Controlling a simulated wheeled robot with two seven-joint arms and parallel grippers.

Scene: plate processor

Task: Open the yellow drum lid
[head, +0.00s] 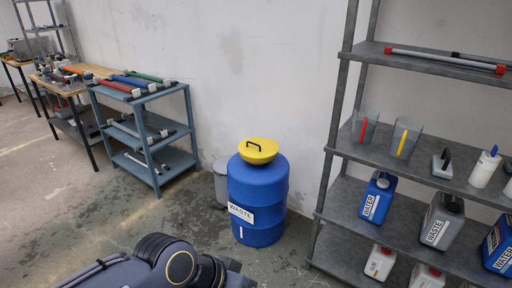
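A blue drum (259,192) with a white WASTE label stands on the floor near the wall. Its yellow lid (259,150) has a dark handle (253,146) on top. The lid sits on the drum's top and looks a little tilted. Part of my dark arm shows at the bottom left, in front of and below the drum. No gripper fingers show in the head view, and nothing of mine touches the lid.
A grey shelf rack (428,78) at the right holds beakers, bottles and jugs. A grey bin (220,183) stands behind the drum's left side. A blue-grey shelf cart (155,143) with coloured tools stands at left. Wet-looking floor (120,215) left of the drum is clear.

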